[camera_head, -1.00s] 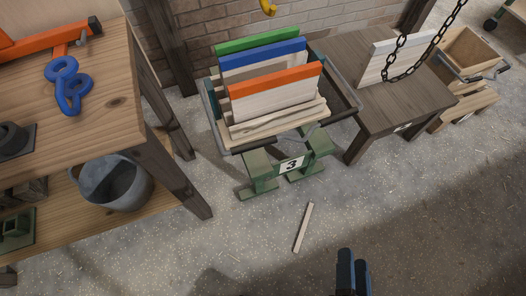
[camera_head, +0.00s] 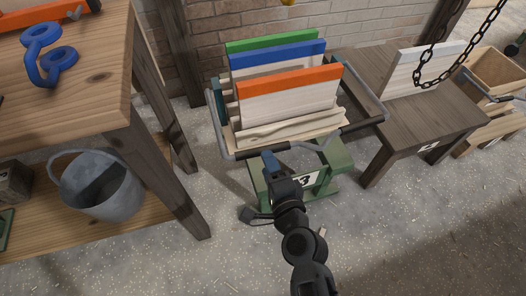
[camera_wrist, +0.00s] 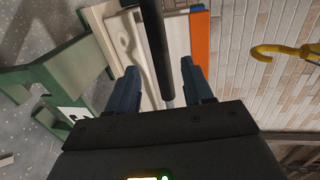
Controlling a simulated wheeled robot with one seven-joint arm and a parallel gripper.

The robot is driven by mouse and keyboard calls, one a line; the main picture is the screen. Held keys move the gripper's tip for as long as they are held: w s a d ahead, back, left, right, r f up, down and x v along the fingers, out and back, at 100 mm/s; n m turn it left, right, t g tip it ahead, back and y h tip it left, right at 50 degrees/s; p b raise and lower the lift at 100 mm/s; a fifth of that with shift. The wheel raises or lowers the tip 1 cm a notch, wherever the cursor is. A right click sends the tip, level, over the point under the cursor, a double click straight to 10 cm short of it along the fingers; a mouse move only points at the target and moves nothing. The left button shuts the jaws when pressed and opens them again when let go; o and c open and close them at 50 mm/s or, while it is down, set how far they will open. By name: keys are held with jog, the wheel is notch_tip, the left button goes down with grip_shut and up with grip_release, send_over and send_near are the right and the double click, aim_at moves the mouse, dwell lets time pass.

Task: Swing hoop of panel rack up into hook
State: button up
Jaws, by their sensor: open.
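The panel rack (camera_head: 330,177) is a green stand marked 3, holding upright panels with green, blue and orange top edges. Its grey metal hoop (camera_head: 215,123) is down, running around the rack's sides and across its front, with black grip sections (camera_head: 361,126) on the front bar. My gripper (camera_head: 270,160) is at the left part of that front bar. In the wrist view my open gripper (camera_wrist: 161,82) has a finger on each side of a black grip bar (camera_wrist: 154,40); I cannot tell whether they touch. The yellow hook (camera_wrist: 275,51) hangs by the brick wall; only its tip (camera_head: 288,2) shows in the head view.
A wooden workbench (camera_head: 75,75) with a blue shackle-like piece (camera_head: 47,55) stands left, a grey bucket (camera_head: 103,187) on its lower shelf. A dark table (camera_head: 430,115) with a pale panel and hanging chain (camera_head: 463,67) stands right. The front floor is fairly clear.

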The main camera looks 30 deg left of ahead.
aim_at(262, 149)
jog(key=b+x, duration=0.1)
jog(key=x, duration=0.5)
jog(key=shift+w+a, duration=0.15)
jog(key=shift+c, duration=0.3)
grip_shut()
